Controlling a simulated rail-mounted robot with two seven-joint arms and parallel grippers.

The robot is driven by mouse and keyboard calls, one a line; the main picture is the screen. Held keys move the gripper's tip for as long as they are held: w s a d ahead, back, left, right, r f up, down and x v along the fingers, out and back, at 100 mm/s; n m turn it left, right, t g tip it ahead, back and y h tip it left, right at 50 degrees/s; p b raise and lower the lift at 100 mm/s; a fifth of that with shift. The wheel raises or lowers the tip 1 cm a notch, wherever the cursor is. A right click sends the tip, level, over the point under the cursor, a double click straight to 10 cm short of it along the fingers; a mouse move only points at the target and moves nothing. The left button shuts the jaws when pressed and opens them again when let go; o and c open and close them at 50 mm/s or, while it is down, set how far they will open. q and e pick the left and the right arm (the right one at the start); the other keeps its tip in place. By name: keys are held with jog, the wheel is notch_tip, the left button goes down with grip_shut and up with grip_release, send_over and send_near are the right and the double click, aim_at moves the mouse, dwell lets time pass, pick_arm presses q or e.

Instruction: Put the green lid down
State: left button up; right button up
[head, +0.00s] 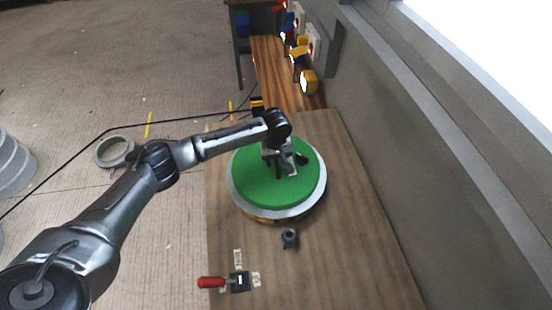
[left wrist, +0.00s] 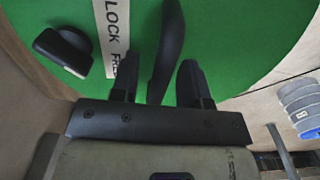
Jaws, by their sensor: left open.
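The round green lid (head: 255,186) lies on a pale round rim (head: 236,198) on the wooden table. It also fills most of the left wrist view (left wrist: 235,40). It carries a curved black handle (left wrist: 170,40), a white label strip with "LOCK" and a partly hidden word (left wrist: 114,30), and a black knob (left wrist: 64,50). My left gripper (head: 283,165) is over the lid, right of its middle. In the left wrist view its open fingers (left wrist: 158,75) stand on either side of the handle; I cannot tell if they touch it. My right gripper is not in view.
A red-handled lever on a dark box (head: 238,282) and a small dark fitting (head: 289,238) are on the table (head: 340,270) in front of the lid. A grey wall (head: 425,180) runs along the right. Coloured items hang at the back.

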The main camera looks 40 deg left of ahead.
pick_arm(q)
notch_tip(320, 180, up, 12)
jog(key=p, duration=0.1)
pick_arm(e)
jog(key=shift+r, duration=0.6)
